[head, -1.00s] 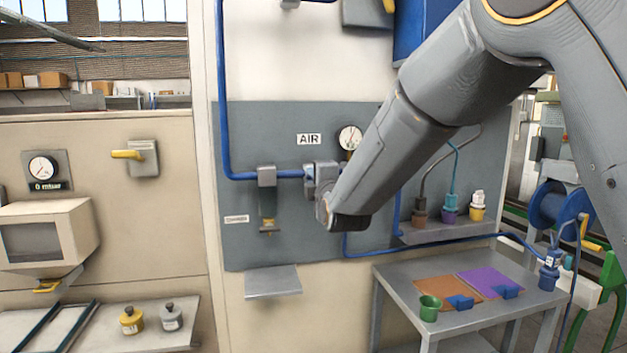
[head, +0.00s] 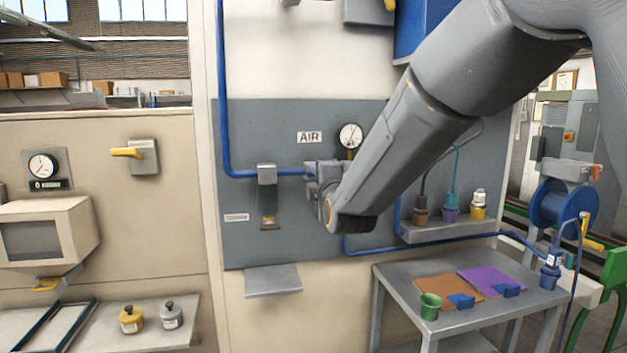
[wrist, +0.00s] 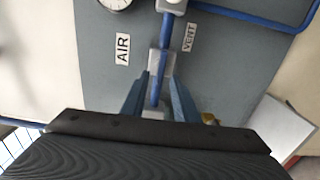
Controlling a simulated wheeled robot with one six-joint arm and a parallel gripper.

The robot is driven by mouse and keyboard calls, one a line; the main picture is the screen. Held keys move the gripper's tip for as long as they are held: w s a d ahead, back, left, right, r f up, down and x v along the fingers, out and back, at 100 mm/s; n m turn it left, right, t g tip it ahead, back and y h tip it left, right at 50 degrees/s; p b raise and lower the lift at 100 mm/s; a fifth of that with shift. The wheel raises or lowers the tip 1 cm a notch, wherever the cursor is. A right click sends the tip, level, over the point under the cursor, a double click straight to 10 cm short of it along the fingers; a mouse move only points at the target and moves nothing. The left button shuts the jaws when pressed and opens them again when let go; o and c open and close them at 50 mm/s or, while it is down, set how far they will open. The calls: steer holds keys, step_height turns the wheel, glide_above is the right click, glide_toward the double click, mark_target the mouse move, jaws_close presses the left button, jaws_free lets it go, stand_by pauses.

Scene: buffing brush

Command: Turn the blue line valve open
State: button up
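The blue line valve shows in the wrist view as a grey body with a narrow blue lever (wrist: 156,92) on the blue pipe (wrist: 238,13). My gripper (wrist: 158,82) has its two fingers on either side of the lever, with visible gaps, so it looks open around it. In the head view my gripper (head: 318,180) is at the panel, at the right end of the horizontal blue pipe (head: 290,172). It hides most of the valve there.
An AIR label (head: 309,137) and a round gauge (head: 350,136) are just above my gripper. A grey ledge (head: 272,281) juts out below left. A shelf with fittings (head: 450,229) and a side table (head: 400,285) stand to the right.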

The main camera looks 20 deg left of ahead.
steer(key=shift+b+v, duration=0.65)
steer(key=shift+v, duration=2.2)
steer(key=shift+f, duration=0.15)
steer(key=s+d+f+m+g+h, duration=0.35)
steer(key=d+f+m, duration=0.25)
steer(key=d+f, duration=0.5)
steer(key=s+d+f+m+g+h, duration=0.2)
steer(key=d+f+m+g+h, duration=0.3)
steer(key=d+f, duration=0.6)
steer(key=s+d+f+m+g, duration=0.3)
steer(key=s+d+m, duration=0.3)
steer(key=s+d, duration=0.3)
steer(key=s+d+f+m+g+h, duration=0.1)
steer(key=s+d+f+m+g, duration=0.2)
steer(key=s+d, duration=0.7)
steer(key=s+f+m, duration=0.2)
steer(key=m, duration=0.2)
steer(key=shift+s, duration=0.25)
